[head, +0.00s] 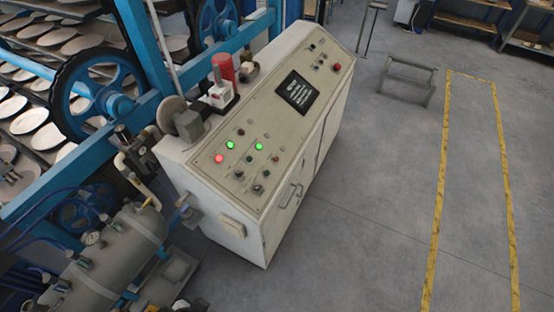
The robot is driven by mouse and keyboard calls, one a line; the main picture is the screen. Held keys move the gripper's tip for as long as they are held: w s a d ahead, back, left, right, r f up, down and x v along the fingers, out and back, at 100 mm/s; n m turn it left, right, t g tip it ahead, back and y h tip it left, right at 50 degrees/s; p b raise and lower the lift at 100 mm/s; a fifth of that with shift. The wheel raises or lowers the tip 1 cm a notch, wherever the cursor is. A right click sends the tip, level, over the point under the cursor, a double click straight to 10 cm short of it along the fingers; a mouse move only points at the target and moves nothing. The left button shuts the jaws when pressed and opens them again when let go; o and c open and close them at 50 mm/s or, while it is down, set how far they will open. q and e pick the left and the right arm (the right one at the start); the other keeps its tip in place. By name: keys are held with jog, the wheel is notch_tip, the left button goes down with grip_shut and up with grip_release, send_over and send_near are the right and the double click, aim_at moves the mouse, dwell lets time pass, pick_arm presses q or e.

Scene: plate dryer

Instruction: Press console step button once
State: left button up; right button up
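The console (210,185) is a beige cabinet with a sloped top, standing in the middle of the head view. Its top carries several small buttons and lamps. A red lamp (219,158) and two green lamps (230,146) (260,146) are lit near its near end. Small dark knobs or buttons (254,188) sit close to them. A red button (337,66) is at the far right corner, and a dark screen (294,92) shows text too small to read. I cannot tell which button is the step button. Neither of my grippers shows in this view.
A blue dryer frame (150,65) with wheels and racks of white plates (33,117) stands at the left. A grey tank with pipes (120,255) is at the lower left. A small metal step stool (406,80) stands behind right. The grey floor (370,220) right of the console is clear.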

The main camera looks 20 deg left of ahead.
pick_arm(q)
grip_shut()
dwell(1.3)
